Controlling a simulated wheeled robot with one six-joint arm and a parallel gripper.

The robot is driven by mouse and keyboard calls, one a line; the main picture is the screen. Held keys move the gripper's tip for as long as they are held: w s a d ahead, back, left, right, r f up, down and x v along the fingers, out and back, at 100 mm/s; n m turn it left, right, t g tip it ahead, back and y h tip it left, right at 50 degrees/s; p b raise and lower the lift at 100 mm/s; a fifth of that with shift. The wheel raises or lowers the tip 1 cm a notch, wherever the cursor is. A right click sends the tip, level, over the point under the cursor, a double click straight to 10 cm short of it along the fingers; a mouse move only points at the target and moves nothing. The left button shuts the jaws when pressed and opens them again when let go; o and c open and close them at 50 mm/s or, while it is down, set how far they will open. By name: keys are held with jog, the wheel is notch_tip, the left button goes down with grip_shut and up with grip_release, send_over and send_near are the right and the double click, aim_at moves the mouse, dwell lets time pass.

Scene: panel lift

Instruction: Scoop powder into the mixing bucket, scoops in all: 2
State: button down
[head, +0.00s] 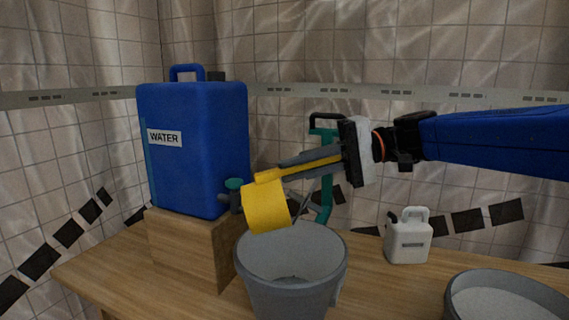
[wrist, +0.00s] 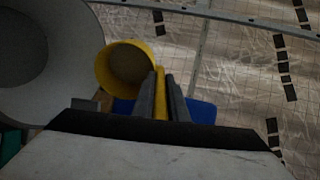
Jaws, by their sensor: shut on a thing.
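My gripper (head: 305,162) is shut on the handle of a yellow scoop (head: 266,206). The scoop hangs above the grey mixing bucket (head: 292,300), over its back left rim. The scoop cup is turned on its side in the head view. In the wrist view the scoop cup (wrist: 124,66) shows its dark inside, and no powder can be made out there. The mixing bucket (wrist: 40,60) is beside it. Some pale material seems to lie at the bottom of the bucket. A grey tub (head: 508,284) at the right front holds a pale powder (head: 500,305).
A blue water tank (head: 195,160) with a tap (head: 233,192) stands on a wooden block (head: 185,248) at the left, close to the scoop. A teal tool (head: 327,190) stands behind the bucket. A white jug (head: 408,238) stands on the wooden table (head: 385,290) between bucket and tub.

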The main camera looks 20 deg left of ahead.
jog(key=w+d+f+g+y, duration=0.2)
jog(key=d+y, duration=0.3)
jog(key=shift+w+f, duration=0.25)
jog(key=shift+f, duration=0.15)
dwell(1.0)
